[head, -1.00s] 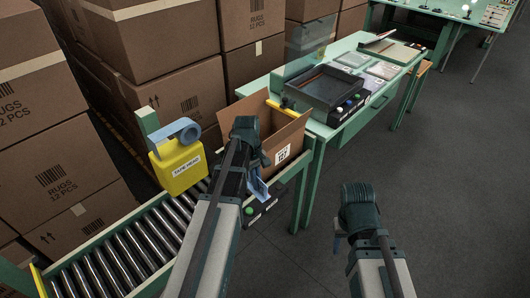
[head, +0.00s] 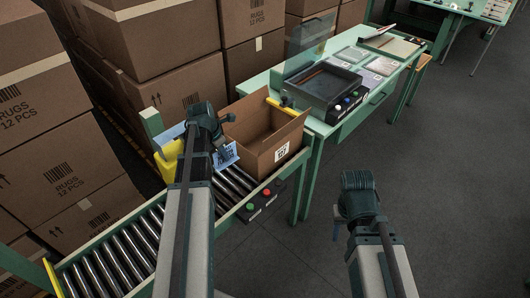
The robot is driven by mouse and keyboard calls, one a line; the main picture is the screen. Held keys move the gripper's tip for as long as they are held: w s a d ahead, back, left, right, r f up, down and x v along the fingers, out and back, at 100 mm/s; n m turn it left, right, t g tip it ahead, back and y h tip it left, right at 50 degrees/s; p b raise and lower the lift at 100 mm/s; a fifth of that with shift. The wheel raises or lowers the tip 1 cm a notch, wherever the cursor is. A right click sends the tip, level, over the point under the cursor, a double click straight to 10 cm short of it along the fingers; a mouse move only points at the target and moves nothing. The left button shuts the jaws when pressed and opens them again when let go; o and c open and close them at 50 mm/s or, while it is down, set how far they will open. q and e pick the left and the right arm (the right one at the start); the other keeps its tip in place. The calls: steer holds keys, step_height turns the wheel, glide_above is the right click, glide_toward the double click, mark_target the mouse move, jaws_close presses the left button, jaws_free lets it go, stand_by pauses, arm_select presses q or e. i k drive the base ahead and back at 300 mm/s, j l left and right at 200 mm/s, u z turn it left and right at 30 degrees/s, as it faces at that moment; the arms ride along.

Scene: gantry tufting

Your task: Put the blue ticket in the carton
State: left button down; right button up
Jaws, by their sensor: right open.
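The open carton (head: 267,160) stands on the end of the roller conveyor, its flaps up and a printed label on its near side. The blue ticket (head: 226,156) is at the fingers of my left gripper (head: 218,142), which looks shut on it. The ticket is held just left of the carton, outside it, with dark print facing me. My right gripper (head: 340,222) is open and empty above the floor at the right, well away from the carton.
The yellow tape head (head: 168,164) is partly hidden behind my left arm. Conveyor rollers (head: 112,268) run to the lower left. Coloured buttons (head: 259,197) sit on the conveyor's side. A green table with a dark tray (head: 322,83) stands behind the carton. Stacked rug boxes (head: 60,140) fill the left.

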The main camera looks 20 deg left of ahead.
mark_target(257, 152)
steer(key=i, duration=1)
